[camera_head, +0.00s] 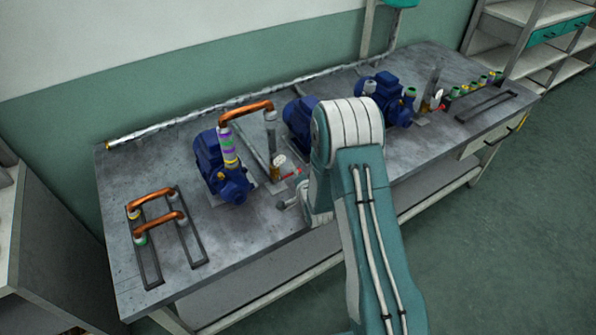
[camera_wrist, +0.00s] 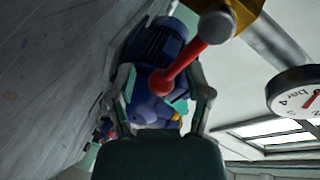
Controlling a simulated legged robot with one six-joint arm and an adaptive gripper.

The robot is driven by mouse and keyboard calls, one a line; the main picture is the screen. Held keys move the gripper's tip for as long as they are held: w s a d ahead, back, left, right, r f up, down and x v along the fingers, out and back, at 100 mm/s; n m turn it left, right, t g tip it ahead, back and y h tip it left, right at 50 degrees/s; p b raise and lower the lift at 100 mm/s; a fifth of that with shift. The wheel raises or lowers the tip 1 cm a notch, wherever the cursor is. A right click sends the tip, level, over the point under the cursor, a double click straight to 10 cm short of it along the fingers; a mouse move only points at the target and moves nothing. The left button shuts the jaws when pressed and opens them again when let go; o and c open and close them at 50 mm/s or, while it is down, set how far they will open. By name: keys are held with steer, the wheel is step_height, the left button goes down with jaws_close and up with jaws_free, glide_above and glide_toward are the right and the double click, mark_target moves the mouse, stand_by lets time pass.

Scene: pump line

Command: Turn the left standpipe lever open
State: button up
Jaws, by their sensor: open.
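The red lever (camera_wrist: 190,62) shows large in the wrist view, slanting from a brass valve body (camera_wrist: 248,14) at top right down to its round red knob. The knob appears between the two fingers of my gripper (camera_wrist: 160,88). The fingers are spread apart, with no visible contact on the lever; I cannot tell the depth gap. In the head view the red lever (camera_head: 291,173) is small, beside a standpipe (camera_head: 274,170) near the middle of the bench. My gripper (camera_head: 288,203) is just in front of it, partly hidden by my arm.
A pressure gauge (camera_wrist: 293,92) is right of the lever in the wrist view. A blue pump (camera_head: 220,165) with a copper pipe (camera_head: 246,111) stands left of the standpipe. More blue pumps stand to the right. A rack with copper pipes (camera_head: 150,197) lies at the bench's left end.

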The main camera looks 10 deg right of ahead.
jaws_close()
steer(key=shift+f, duration=0.1)
steer(key=f+m, duration=0.1)
steer(key=m+g+y, duration=0.1)
steer(key=shift+a+f+m, duration=0.1)
steer(key=shift+f+m, duration=0.25)
steer(key=shift+m, duration=0.05)
steer(key=shift+s+a+f+m+g+y, duration=0.1)
steer(key=shift+a+f+m+g+y, duration=0.15)
steer(key=shift+f+m+y, duration=0.35)
steer(key=shift+s+a+f+m+g+y, duration=0.1)
steer(key=shift+a+f+m+g+y, duration=0.15)
steer(key=shift+m, duration=0.55)
jaws_free()
steer(key=shift+d+f, duration=0.1)
